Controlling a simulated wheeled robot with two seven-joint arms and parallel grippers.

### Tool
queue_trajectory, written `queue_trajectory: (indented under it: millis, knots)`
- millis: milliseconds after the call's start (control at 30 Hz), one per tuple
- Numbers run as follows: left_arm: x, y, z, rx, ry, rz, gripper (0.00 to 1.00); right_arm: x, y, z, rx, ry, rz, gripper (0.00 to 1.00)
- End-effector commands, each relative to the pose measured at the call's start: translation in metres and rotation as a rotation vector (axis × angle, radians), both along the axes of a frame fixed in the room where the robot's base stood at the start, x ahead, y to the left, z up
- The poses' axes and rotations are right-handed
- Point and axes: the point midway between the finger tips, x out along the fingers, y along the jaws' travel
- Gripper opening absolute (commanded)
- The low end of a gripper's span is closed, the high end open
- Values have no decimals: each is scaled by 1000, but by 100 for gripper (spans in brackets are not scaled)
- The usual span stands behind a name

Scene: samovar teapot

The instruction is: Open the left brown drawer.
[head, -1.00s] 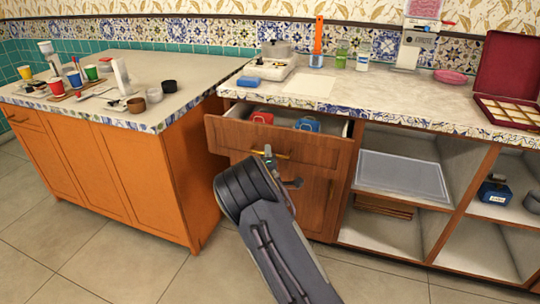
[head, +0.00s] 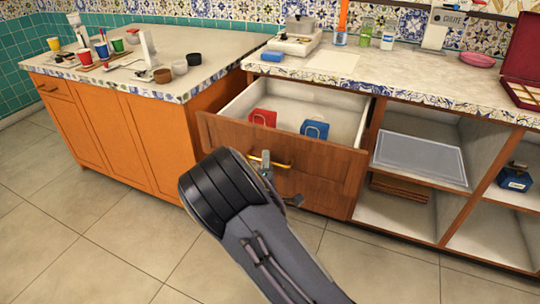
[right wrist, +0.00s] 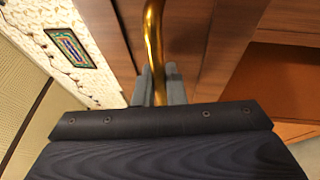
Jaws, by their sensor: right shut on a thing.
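The left brown drawer (head: 225,130) is pulled well out of the counter in the head view. Inside it lie a red item (head: 262,118) and a blue item (head: 315,130), with bare white floor behind them. My right gripper (head: 266,170) is at the drawer's front and shut on the brass handle (head: 281,165). In the right wrist view the gripper fingers (right wrist: 160,88) close around the brass handle (right wrist: 153,40). My right arm hides part of the drawer front's lower edge and the cabinet below. My left gripper is not in view.
An orange cabinet (head: 140,135) with cups and small jars on top stands to the left, close to the drawer's left side. Open shelves (head: 408,215) are to the right. The tiled floor (head: 130,235) in front is clear.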

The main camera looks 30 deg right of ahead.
Motion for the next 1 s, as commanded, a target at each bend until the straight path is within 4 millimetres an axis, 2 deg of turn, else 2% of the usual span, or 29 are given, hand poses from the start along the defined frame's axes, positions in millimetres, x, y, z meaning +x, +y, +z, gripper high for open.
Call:
queue_trajectory:
  millis: [400, 433, 600, 867, 1000]
  knots:
    - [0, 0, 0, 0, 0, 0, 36, -2, 2, -1, 1, 2, 0, 0]
    - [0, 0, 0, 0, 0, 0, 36, -2, 2, -1, 1, 2, 0, 13]
    - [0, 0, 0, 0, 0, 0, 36, -2, 2, -1, 0, 1, 0, 32]
    - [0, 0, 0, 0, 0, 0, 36, -3, 3, 0, 0, 0, 0, 32]
    - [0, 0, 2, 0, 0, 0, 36, -14, 9, -3, 1, 3, 1, 32]
